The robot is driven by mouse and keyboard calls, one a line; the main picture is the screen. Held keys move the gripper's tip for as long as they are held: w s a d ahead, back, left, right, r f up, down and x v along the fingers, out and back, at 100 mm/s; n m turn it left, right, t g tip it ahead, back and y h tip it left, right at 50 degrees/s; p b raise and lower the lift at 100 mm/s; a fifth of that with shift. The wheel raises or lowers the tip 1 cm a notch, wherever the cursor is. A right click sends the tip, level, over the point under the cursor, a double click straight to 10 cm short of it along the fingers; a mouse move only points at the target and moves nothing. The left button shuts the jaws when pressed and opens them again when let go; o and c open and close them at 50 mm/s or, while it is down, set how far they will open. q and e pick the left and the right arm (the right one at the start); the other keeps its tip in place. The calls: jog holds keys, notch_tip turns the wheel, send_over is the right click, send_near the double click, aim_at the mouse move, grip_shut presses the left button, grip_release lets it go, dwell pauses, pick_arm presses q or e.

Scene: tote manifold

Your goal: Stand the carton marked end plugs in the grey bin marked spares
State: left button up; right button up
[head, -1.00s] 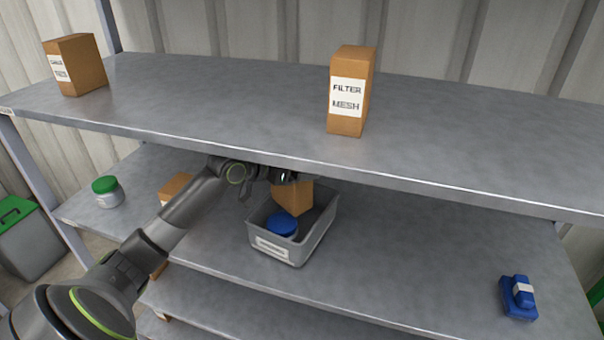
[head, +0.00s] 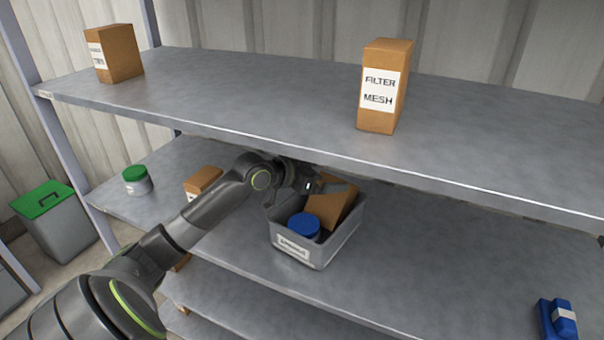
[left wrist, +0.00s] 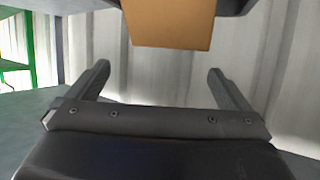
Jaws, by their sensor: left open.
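A brown carton (head: 331,206) is in the grey bin (head: 318,254) on the middle shelf. It is tilted, leaning toward the bin's right side; no label shows on it. The bin's front label is too small to read. A blue round-lidded container (head: 303,225) is in the bin, left of the carton. My left gripper (head: 322,188) is open at the carton's upper part, under the upper shelf. In the left wrist view its fingers (left wrist: 158,80) are spread with nothing between them, and a brown carton face (left wrist: 170,25) shows beyond at the top. My right gripper is not in view.
The upper shelf (head: 250,110) overhangs the bin closely. On it stand the filter mesh carton (head: 381,88) and another carton (head: 115,54). A green-lidded jar (head: 137,181) and a small carton (head: 204,182) are left. The shelf right of the bin is clear up to a blue object (head: 557,318).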

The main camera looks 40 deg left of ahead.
pick_arm(q)
jog(key=v, duration=1)
jog(key=shift+s+a+r, duration=0.15)
jog(key=shift+s+r, duration=0.05)
jog(key=shift+s, duration=0.1)
